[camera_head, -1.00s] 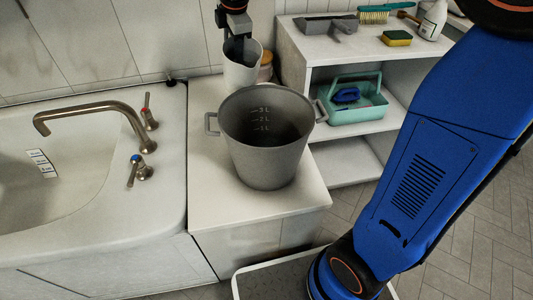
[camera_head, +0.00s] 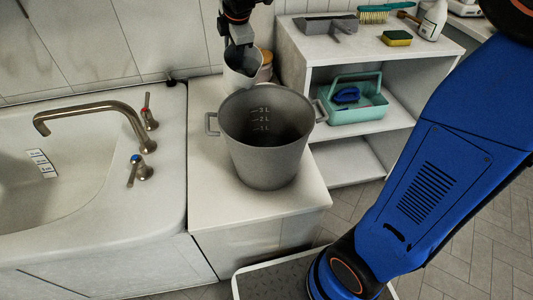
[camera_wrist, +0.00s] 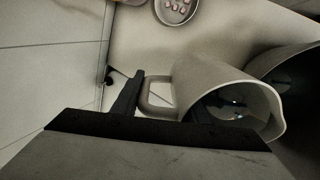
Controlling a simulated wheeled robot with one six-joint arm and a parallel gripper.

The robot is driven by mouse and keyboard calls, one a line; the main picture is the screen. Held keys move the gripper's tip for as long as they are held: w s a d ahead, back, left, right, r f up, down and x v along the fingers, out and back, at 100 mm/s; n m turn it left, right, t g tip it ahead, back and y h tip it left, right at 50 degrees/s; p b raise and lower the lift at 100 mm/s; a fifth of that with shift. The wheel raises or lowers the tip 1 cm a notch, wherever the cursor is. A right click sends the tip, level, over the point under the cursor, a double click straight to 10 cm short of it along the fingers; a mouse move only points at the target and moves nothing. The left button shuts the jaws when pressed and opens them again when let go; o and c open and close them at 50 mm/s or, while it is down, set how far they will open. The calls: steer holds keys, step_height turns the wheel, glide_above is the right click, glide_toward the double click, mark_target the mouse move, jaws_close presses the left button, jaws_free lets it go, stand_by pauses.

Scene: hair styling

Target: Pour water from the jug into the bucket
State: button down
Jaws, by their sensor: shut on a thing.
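The white jug (camera_head: 243,69) is just behind and above the back rim of the grey bucket (camera_head: 265,165). It is tilted, with its mouth turned toward the bucket. My gripper (camera_head: 238,42) is shut on the jug from behind. In the wrist view the jug (camera_wrist: 222,85) shows its handle (camera_wrist: 155,97) at my gripper (camera_wrist: 130,100), and a dark, shiny inside that looks like water. The bucket's dark wall (camera_wrist: 298,75) is at the right edge there. The bucket stands upright on the white cabinet, with litre marks inside; I see no stream falling into it.
A bathtub with a metal tap (camera_head: 100,112) is at the left of the cabinet top (camera_head: 225,208). A jar (camera_head: 265,62) stands behind the bucket. A white shelf (camera_head: 370,50) at the right holds a teal caddy (camera_head: 355,112), a sponge (camera_head: 396,38) and brushes.

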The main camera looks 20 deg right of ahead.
steer(key=shift+r, duration=0.1)
stand_by(0.3)
steer(key=shift+t, duration=0.5)
steer(key=shift+r, duration=0.1)
steer(key=shift+r+t, duration=0.45)
steer(key=shift+t, duration=0.15)
steer(key=shift+r, duration=0.15)
steer(key=shift+r+t+y, duration=0.25)
steer(key=shift+t+y, duration=0.05)
steer(key=shift+s+r, duration=0.1)
stand_by(0.4)
steer(key=shift+r+t, duration=0.3)
steer(key=shift+t, duration=0.1)
steer(key=shift+s, duration=0.1)
